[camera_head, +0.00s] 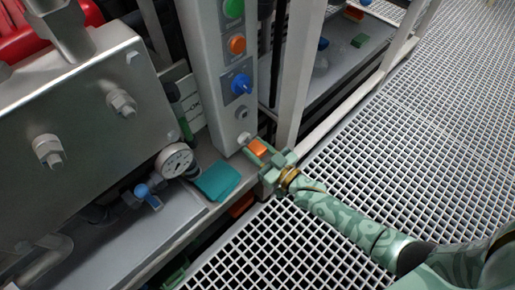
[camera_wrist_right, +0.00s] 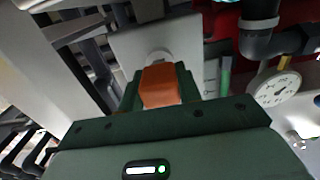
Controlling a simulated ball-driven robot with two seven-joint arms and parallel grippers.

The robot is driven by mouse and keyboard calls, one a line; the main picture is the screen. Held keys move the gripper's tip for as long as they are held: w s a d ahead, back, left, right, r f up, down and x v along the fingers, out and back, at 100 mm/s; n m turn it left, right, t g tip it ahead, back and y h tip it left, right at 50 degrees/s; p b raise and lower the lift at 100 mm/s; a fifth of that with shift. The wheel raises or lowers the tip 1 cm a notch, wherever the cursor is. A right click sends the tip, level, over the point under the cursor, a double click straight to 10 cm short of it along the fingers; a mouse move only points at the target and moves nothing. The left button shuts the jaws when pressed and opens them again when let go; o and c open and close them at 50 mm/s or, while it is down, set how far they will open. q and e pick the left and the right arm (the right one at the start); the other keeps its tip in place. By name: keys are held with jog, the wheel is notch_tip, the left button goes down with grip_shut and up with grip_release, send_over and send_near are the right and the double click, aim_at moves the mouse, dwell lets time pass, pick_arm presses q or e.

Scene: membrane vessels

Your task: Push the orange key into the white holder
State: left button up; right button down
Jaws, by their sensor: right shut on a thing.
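The orange key (camera_head: 258,147) is between the fingers of my right gripper (camera_head: 256,150), which is shut on it. In the right wrist view the orange key (camera_wrist_right: 160,86) sits between the two dark green fingers of the right gripper (camera_wrist_right: 160,82). The white holder (camera_head: 243,138) is a small round fitting low on the pale post, just beyond the fingertips. In the wrist view the white holder (camera_wrist_right: 159,57) shows behind the key, partly hidden by it. I cannot tell whether the key touches the holder. My left gripper is not in view.
The post carries a green button (camera_head: 233,8), an orange button (camera_head: 237,44) and a blue knob (camera_head: 241,84) above the holder. White grating (camera_head: 400,150) lies to the right.

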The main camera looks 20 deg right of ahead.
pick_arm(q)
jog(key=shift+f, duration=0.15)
pick_arm(e)
jog(key=shift+w+a, duration=0.2)
jog(key=shift+w, duration=0.3)
jog(key=c, duration=0.9)
grip_release()
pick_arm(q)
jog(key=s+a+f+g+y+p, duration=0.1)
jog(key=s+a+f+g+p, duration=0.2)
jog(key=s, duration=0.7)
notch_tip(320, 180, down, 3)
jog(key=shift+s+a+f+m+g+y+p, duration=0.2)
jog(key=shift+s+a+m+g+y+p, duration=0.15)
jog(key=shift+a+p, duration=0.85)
pick_arm(e)
jog(key=v, duration=1.6)
jog(key=shift+s, duration=0.15)
